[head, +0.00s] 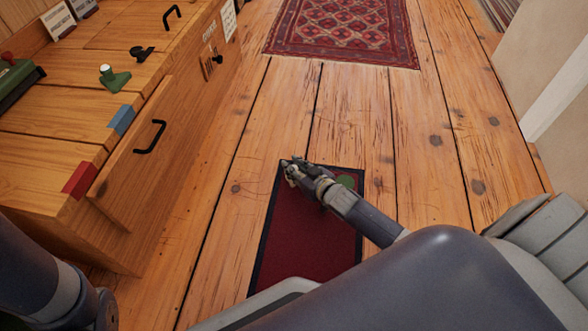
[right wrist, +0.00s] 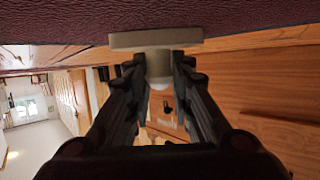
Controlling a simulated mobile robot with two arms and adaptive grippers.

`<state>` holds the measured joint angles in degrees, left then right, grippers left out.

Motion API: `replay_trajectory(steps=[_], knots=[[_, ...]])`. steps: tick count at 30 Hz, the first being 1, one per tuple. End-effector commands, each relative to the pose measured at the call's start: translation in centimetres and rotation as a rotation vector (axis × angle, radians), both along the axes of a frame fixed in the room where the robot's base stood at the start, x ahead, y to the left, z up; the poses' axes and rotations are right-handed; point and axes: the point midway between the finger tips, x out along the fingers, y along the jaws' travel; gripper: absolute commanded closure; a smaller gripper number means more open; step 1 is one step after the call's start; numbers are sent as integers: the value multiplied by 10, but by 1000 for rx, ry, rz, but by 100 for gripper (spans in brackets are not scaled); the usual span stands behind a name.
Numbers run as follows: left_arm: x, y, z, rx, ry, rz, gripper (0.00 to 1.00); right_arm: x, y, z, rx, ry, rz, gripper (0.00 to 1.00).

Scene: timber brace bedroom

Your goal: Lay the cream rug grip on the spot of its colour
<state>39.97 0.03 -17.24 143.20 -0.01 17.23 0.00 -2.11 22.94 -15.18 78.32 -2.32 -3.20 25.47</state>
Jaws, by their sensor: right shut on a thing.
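The cream rug grip (right wrist: 155,40), a flat plate with a short stem, shows in the right wrist view. My right gripper (right wrist: 159,72) is shut on its stem, with the plate facing the dark red mat. In the head view my right gripper (head: 292,170) is at the far left corner of the dark red mat (head: 305,240); the grip is mostly hidden there. I cannot tell whether the plate touches the mat. A green spot (head: 346,181) shows at the mat's far right, partly behind my arm. No cream spot is visible. My left gripper is out of view.
A wooden dresser (head: 150,200) stands at the left, with a green piece with a cream knob (head: 113,80), a black piece (head: 142,53), a blue block (head: 121,119) and a red block (head: 80,180). A patterned rug (head: 345,30) lies farther off. Wooden floor right of the mat is clear.

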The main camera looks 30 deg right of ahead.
Motion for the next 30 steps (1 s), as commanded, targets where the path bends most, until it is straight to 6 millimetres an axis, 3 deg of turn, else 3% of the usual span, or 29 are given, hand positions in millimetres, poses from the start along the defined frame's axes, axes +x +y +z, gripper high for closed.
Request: replay_trajectory(steps=[8, 9, 11, 23, 30], knots=[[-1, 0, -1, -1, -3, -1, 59, 0, 0, -3, 0, 0, 0, 100], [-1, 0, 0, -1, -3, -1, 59, 0, 0, -2, 0, 0, -1, 70], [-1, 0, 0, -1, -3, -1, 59, 0, 0, -2, 0, 0, 0, 59], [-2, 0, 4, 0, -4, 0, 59, -1, 0, 3, -1, 0, 0, 59], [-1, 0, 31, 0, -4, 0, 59, -31, -4, 19, 0, 3, 0, 59]])
